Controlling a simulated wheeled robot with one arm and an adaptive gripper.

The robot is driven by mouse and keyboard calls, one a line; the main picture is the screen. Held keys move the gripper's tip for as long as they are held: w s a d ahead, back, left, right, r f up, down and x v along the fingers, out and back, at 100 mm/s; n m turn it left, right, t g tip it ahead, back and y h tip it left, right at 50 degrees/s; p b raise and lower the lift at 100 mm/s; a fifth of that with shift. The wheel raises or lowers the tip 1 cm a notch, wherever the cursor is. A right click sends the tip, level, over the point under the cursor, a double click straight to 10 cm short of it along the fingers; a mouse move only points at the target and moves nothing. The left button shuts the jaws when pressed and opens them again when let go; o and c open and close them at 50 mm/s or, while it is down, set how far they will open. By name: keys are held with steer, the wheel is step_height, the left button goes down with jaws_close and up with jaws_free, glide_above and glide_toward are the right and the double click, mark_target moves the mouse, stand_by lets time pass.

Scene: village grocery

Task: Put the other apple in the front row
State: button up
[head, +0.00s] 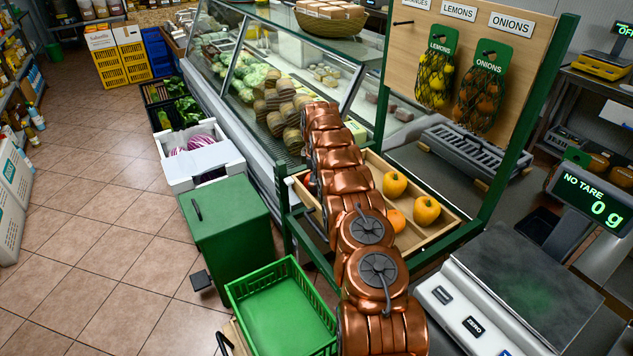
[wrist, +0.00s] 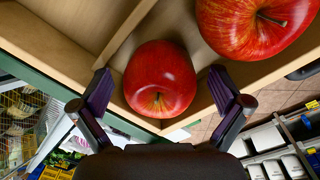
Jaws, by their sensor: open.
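Two red apples show in the wrist view, in one compartment of a wooden tray. One apple (wrist: 160,80) sits in a corner by the tray walls. The other apple (wrist: 255,25) is beside it at the upper right, partly cut off by the picture edge. My gripper (wrist: 162,84) is open, with one dark finger on each side of the corner apple. I cannot tell whether either finger touches it. In the head view my copper arm covers much of the wooden tray (head: 440,238) and hides the gripper; only a little red shows beside the arm.
A wooden divider (wrist: 122,30) runs beside the apples. A green post and a board with hanging net bags (head: 478,95) stand behind. A scale (head: 520,285) is at the right, an empty green crate (head: 282,315) in front.

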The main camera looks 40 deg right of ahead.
step_height(320, 180, up, 7)
steer(key=b, duration=0.3)
steer(key=shift+s+r, duration=0.1)
steer(key=shift+r, duration=0.1)
steer(key=shift+s+a+r+p, duration=0.1)
steer(key=shift+r+p, duration=0.65)
steer(key=shift+r, duration=0.45)
steer(key=shift+a+r+p, duration=0.1)
steer(key=shift+r+p, duration=0.6)
steer(key=shift+r, duration=0.45)
